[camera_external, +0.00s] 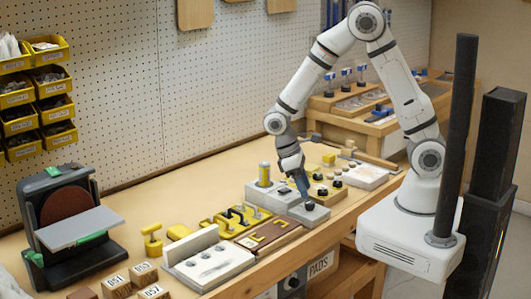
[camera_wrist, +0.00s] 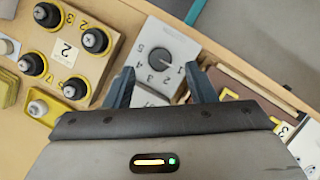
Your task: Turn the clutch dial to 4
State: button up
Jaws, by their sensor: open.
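The clutch dial (camera_wrist: 160,57) is a round dark knob on a light grey plate (camera_wrist: 178,38), with numbers printed around it. A light mark on the knob seems to point toward the 1. The 4 is on the left side of the knob in the wrist view. My gripper (camera_wrist: 160,69) is open, its two dark fingers to the left and right of the dial. I see no contact, and the height above the knob is hard to judge. In the external view my gripper (camera_external: 304,194) points down at the grey dial box (camera_external: 312,215).
A tan block with several black knobs in yellow rings (camera_wrist: 72,45) stands left of the dial in the wrist view. A brown tray (camera_external: 268,238) and a white block (camera_external: 210,266) lie nearby on the bench. The bench front edge is close to the dial box.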

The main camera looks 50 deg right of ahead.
aim_at(311, 202)
jog(key=shift+x, duration=2.2)
jog(key=shift+c, duration=0.2)
jog(key=c, duration=0.9)
